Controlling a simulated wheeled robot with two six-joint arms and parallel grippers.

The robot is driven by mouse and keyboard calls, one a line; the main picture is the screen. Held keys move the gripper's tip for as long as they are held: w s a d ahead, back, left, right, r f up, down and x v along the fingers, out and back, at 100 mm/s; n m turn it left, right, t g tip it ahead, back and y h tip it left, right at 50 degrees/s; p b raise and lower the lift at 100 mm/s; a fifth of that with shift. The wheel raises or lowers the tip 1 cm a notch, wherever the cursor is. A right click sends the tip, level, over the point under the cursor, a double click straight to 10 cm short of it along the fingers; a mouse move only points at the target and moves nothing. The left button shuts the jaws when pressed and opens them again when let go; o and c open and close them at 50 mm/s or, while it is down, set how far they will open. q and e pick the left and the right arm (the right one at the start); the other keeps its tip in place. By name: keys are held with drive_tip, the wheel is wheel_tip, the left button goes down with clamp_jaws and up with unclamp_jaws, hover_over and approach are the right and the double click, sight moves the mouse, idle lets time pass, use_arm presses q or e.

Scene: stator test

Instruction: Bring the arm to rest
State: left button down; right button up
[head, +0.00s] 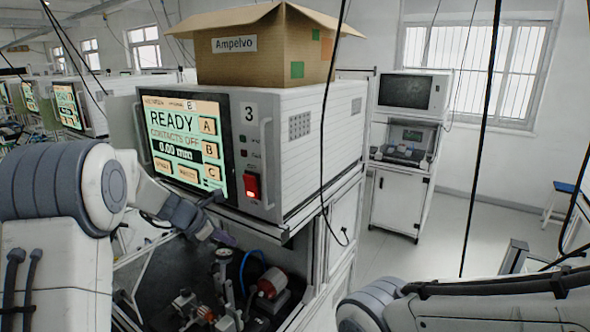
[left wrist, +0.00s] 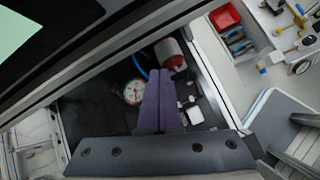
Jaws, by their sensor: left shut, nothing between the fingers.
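My left arm comes in from the left in the head view, in front of the test machine (head: 285,130). My left gripper (head: 222,238) is just below the machine's lit screen (head: 185,142), above the open bay. In the left wrist view the two purple fingers of my left gripper (left wrist: 158,98) lie together, shut with nothing between them. The screen reads READY, CONTACTS OFF, 0.00 mm. My right arm shows at the bottom right of the head view, but its gripper is out of sight.
The dark bay (head: 165,275) below holds a dial gauge (left wrist: 134,92), a red cylindrical part (head: 271,284) and a blue hose. A cardboard box (head: 265,50) sits on the machine. Black cables hang down in front.

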use_arm(q)
drive_tip(key=s+d+m+g+b, duration=0.2)
drive_tip(key=s+d+m+g, duration=0.3)
drive_tip(key=s+d+m, duration=1.4)
drive_tip(key=s+a+f+m+y, duration=0.2)
drive_tip(key=s+m, duration=0.4)
drive_tip(key=s, duration=0.4)
drive_tip(key=s+a+f+m+g+y+b, duration=0.1)
drive_tip(key=s+a+f+m+y, duration=0.1)
drive_tip(key=s+m, duration=0.5)
drive_tip(key=s, duration=0.4)
drive_tip(key=shift+s+f, duration=0.3)
drive_tip(key=shift+f, duration=0.05)
